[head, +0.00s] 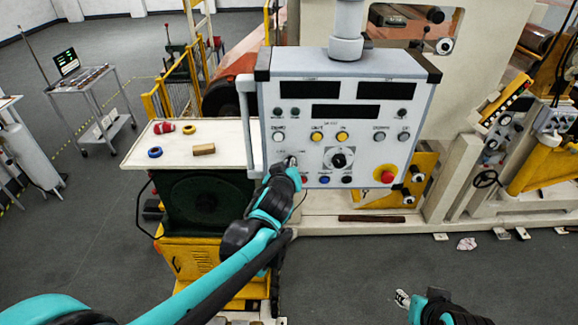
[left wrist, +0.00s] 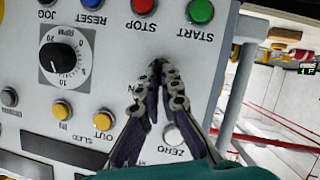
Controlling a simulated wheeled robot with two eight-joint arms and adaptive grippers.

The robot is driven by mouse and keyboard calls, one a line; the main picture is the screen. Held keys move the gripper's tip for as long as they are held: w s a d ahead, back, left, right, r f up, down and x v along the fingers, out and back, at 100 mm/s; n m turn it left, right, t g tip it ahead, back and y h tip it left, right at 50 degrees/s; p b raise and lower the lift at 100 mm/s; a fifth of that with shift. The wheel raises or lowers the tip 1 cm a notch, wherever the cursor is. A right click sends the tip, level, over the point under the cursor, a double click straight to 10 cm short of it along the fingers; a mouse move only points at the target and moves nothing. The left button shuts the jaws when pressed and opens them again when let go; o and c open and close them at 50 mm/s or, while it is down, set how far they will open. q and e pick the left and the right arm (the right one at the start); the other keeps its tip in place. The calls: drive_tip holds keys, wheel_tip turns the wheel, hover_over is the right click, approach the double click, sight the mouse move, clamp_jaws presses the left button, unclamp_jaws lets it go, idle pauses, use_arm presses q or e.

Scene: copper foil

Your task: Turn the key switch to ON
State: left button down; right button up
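The control panel (head: 262,130) stands upright in front of me, and it fills the left wrist view upside down (left wrist: 110,95). My left gripper (head: 291,161) reaches the panel's lower left, at a spot with small labels on either side. In the left wrist view its two fingers (left wrist: 157,68) converge with the tips together against the panel face. The key switch is hidden behind these fingertips, so I cannot see which way the key points. My right gripper (head: 402,298) is low at the bottom edge, away from the panel, only partly in view.
Close to the left fingertips are the green START button (left wrist: 200,11), red STOP button (left wrist: 144,5), white ZERO button (left wrist: 173,136) and RPM knob (left wrist: 64,57). A red emergency button (head: 388,177) is at lower right. A bench (head: 225,140) with small items stands left.

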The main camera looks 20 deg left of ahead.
use_arm(q)
drive_tip(key=m+y+b, duration=0.1)
drive_tip(key=m, duration=0.1)
drive_tip(key=m+y+b, duration=0.1)
drive_tip(key=m+y, duration=0.1)
drive_tip(key=d+m+g+y+b, duration=0.1)
drive_tip(key=m+b, duration=0.1)
drive_tip(key=shift+w+m+y, duration=0.15)
drive_tip(key=shift+m+y, duration=0.25)
idle(0.5)
drive_tip(key=c, duration=1.7)
unclamp_jaws()
drive_tip(key=shift+c, duration=0.2)
drive_tip(key=shift+w+f, duration=0.1)
drive_tip(key=shift+w, duration=0.05)
